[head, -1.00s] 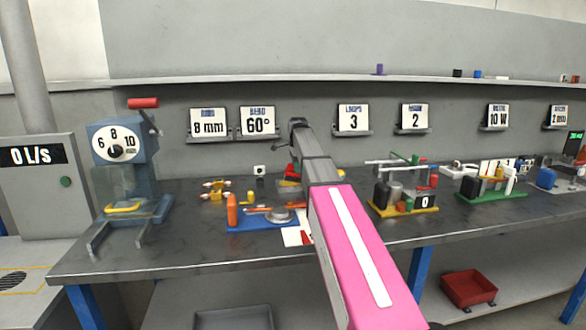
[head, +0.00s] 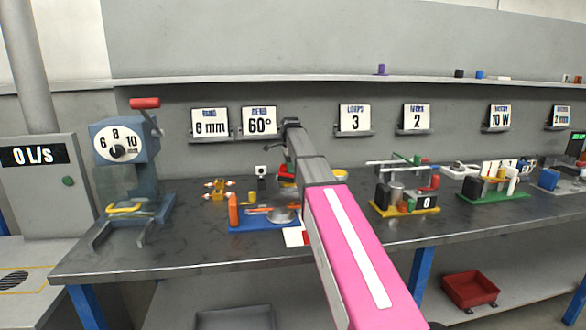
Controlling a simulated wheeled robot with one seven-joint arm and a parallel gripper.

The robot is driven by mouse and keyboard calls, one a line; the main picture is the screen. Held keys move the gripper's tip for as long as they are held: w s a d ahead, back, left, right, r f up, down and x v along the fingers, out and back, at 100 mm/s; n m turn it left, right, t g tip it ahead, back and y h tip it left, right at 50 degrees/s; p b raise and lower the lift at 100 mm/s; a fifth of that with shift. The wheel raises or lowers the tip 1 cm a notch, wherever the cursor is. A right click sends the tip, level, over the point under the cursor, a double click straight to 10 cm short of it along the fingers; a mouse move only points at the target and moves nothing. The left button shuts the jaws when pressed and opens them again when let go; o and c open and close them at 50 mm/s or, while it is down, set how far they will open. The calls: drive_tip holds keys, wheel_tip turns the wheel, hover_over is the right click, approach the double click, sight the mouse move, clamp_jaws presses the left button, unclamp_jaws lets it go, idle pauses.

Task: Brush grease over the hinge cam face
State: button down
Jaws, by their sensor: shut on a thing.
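My arm reaches from the bottom over the bench, and its forearm hides most of what lies behind it. My gripper and anything in it are hidden behind the arm, so I cannot see its fingers. A blue tray (head: 250,227) on the bench holds an upright orange cylinder (head: 233,209), thin orange-tipped tools and a round metal dish (head: 281,215). A small yellow fixture with orange ends (head: 218,190) stands behind the tray. I cannot tell which piece is the hinge cam, nor make out a brush or grease.
A blue press with a dial (head: 120,150) stands at the left. A yellow-based fixture (head: 405,207) and a green-based one (head: 490,193) stand to the right. Several sign cards line the wall below a shelf (head: 300,80).

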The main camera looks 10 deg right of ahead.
drive_tip(key=shift+r, duration=3.05)
drive_tip(key=shift+r, duration=1.5)
